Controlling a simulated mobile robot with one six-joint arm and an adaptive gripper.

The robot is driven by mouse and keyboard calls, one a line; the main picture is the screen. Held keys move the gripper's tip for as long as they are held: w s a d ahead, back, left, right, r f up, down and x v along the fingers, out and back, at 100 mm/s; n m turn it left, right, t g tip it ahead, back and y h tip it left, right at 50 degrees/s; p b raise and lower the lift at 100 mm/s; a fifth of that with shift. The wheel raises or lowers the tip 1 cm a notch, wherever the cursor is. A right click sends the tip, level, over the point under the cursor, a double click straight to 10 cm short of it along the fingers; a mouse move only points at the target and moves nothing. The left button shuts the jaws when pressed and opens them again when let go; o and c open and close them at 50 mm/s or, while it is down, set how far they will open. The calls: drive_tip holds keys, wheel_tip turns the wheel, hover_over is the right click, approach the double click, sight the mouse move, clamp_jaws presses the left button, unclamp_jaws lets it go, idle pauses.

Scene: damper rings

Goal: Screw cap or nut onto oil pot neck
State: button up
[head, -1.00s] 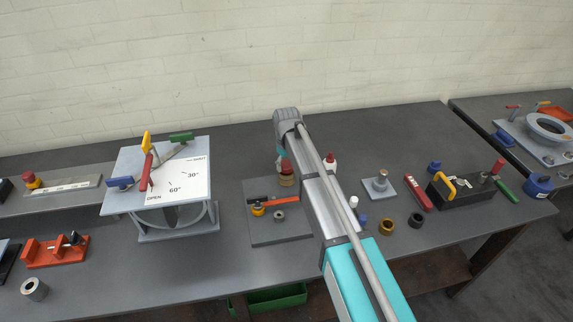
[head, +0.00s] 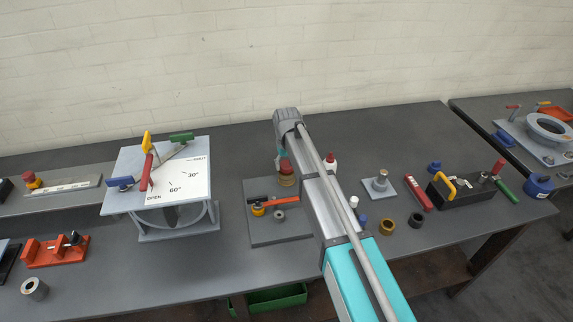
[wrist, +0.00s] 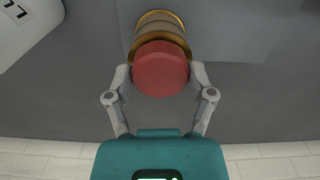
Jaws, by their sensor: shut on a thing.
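A red cap (wrist: 161,70) is between the two fingers of my gripper (wrist: 161,82) in the wrist view, and the fingers are shut on it. The brass-coloured oil pot (wrist: 160,24) is in line with the cap, directly beyond it. The cap overlaps the pot's neck in this view, so I cannot tell how far it is seated. In the head view the red cap (head: 285,165) sits right above the tan pot (head: 286,180), close against it. My arm hides part of this area, and the fingers are mostly hidden there.
The pot stands on a grey plate (head: 262,222) with a hammer-like tool (head: 272,199), a yellow piece (head: 258,210) and a grey nut (head: 280,216). A dial stand (head: 190,195) is to the left. A red-and-white bottle (head: 330,161) and loose rings (head: 387,226) are to the right.

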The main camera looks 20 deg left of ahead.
drive_tip(key=shift+w, duration=0.25)
drive_tip(key=shift+m, duration=1.8)
drive_tip(key=shift+m, duration=1.7)
drive_tip(key=o, duration=1.2)
drive_tip(key=shift+s, duration=0.1)
